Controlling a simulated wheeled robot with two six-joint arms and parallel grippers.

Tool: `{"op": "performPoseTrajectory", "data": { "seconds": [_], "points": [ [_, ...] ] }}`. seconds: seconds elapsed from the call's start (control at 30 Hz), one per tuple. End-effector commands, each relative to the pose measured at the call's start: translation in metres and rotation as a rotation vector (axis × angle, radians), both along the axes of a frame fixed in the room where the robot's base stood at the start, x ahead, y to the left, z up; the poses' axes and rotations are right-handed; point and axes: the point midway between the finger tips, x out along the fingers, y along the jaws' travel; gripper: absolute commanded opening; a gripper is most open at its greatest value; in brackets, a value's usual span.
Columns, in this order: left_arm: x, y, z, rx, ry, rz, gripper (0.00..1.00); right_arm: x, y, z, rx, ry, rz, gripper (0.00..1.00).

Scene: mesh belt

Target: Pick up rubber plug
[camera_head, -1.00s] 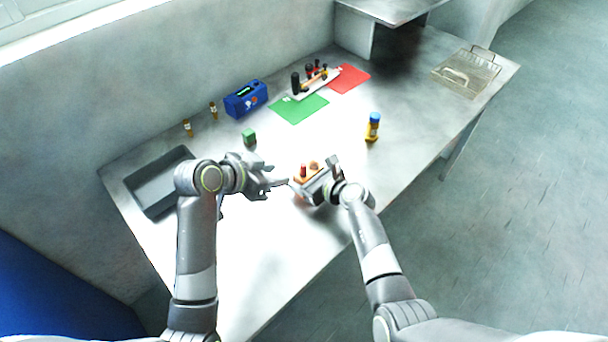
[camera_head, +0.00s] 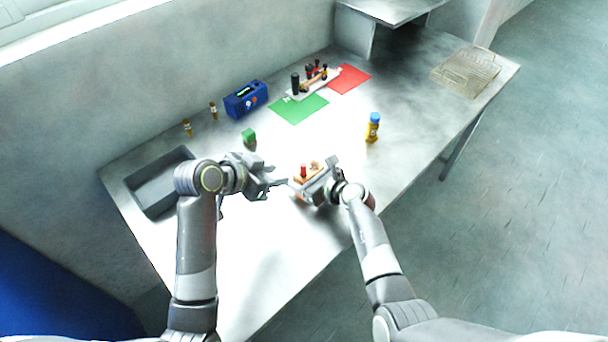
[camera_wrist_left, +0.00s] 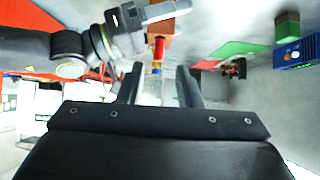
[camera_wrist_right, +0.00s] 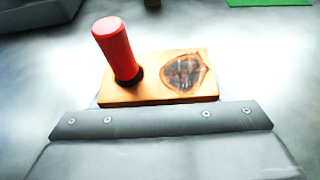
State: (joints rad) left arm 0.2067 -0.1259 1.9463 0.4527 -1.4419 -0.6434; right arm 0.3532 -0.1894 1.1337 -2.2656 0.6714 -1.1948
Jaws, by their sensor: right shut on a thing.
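An orange-brown wooden block (camera_wrist_right: 150,92) fills the front of my right gripper, whose fingers are hidden in the right wrist view. A red cylindrical peg (camera_wrist_right: 116,50), possibly the rubber plug, stands upright on it in a dark ring. A dark patterned patch (camera_wrist_right: 184,73) is beside the peg. In the head view my right gripper (camera_head: 316,184) is at the block, holding it. The peg (camera_head: 303,170) also shows there. My left gripper (camera_head: 280,184) is open and empty just left of the block. In the left wrist view its fingers (camera_wrist_left: 160,88) are apart, with the peg (camera_wrist_left: 158,49) beyond them.
A green cube (camera_head: 249,137), a grey tray (camera_head: 160,183) and a blue box (camera_head: 246,98) are left. A yellow bottle with a blue cap (camera_head: 373,128) stands right. Green (camera_head: 299,108) and red (camera_head: 349,79) mats lie behind. A wire basket (camera_head: 466,72) is far right.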

Motion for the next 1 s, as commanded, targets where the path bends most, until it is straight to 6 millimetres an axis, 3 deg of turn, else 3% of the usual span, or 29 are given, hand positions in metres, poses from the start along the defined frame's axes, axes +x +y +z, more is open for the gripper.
{"op": "performPoseTrajectory", "data": {
  "seconds": [0.27,0.73,1.0],
  "points": [
    [0.002,0.005,-0.010,-0.045,-0.045,-0.082,0.24,0.000,0.000,0.000,-0.001,-0.001,0.000,0.42],
    [0.006,0.030,-0.022,-0.207,-0.170,-0.195,0.24,0.000,0.000,0.000,0.001,-0.001,0.000,0.42],
    [0.026,0.000,-0.035,-0.221,-0.176,-0.197,0.24,0.000,0.000,0.000,0.001,-0.001,0.000,0.42]
  ]
}}
